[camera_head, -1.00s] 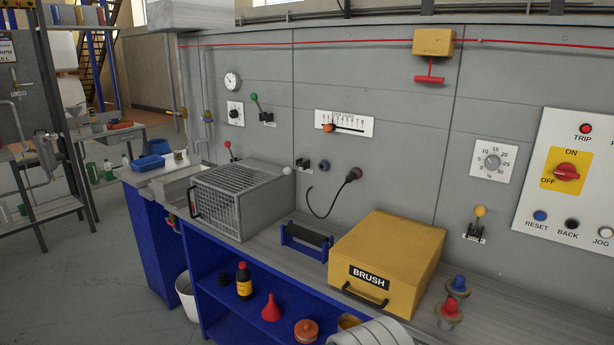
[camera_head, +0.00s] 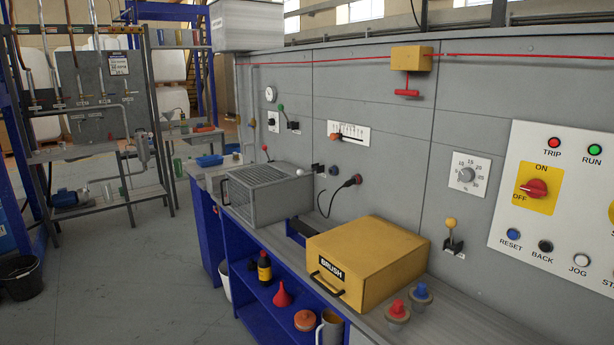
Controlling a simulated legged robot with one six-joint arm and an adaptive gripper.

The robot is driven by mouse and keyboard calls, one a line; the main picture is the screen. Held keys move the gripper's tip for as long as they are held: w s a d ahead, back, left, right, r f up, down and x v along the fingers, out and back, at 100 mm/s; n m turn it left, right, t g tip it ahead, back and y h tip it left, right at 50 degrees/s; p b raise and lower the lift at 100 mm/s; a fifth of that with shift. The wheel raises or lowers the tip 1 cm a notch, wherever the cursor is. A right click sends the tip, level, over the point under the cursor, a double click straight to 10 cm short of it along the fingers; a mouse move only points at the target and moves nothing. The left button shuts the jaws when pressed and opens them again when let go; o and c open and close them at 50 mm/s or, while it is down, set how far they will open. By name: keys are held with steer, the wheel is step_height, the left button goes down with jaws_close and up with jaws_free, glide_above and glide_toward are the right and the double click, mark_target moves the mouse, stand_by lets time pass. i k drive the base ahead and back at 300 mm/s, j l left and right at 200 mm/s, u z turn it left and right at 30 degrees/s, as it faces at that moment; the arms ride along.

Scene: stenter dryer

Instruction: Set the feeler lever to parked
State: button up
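Several small levers show on the grey wall panel, and I cannot read which is the feeler lever. A yellow-knobbed lever (camera_head: 451,224) stands about upright at the right, above a small plate whose words are too small to read. A red-knobbed lever (camera_head: 266,149) stands behind the cage-like box. A white knob (camera_head: 300,171) sits beside a dark block to the right of that box. My gripper is not in view.
A yellow BRUSH box (camera_head: 368,262), a grey mesh-fronted box (camera_head: 270,190) and red and blue knobs (camera_head: 398,309) stand on the bench. A control panel (camera_head: 562,200) with buttons is at right.

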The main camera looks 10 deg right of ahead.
mark_target(301, 171)
steer(key=i+j, duration=0.45)
steer(key=j, duration=0.15)
steer(key=i+j, duration=0.95)
steer(key=j, duration=0.2)
steer(key=i+j, duration=0.5)
steer(key=i+l, duration=0.1)
steer(key=l, duration=0.15)
steer(key=i+l, duration=0.1)
steer(key=l, duration=0.2)
